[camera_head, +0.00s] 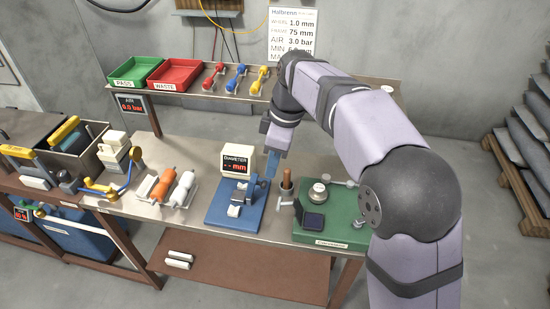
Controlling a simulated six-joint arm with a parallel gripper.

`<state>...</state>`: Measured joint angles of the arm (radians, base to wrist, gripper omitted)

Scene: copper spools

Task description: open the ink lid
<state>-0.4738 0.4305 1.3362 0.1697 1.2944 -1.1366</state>
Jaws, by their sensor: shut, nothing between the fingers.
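My gripper (271,164) points down above the middle of the bench, between the blue gauge stand and the green station. Its fingers are shut with nothing between them. The green station (340,237) carries a small dark square box (313,221) with a bluish top, which looks like an ink pad with its lid down. Behind the box stands a round silver part (318,194). A tool with a brown wooden handle (286,184) stands at the station's left edge. My gripper is left of and above these, apart from them. I cannot tell for certain which part is the ink lid.
The blue gauge stand (222,212) with its white display (236,161) is just left of my gripper. White and orange rolls (164,184) lie farther left. A rear shelf holds green (133,72) and red (173,75) trays. My arm covers the bench's right end.

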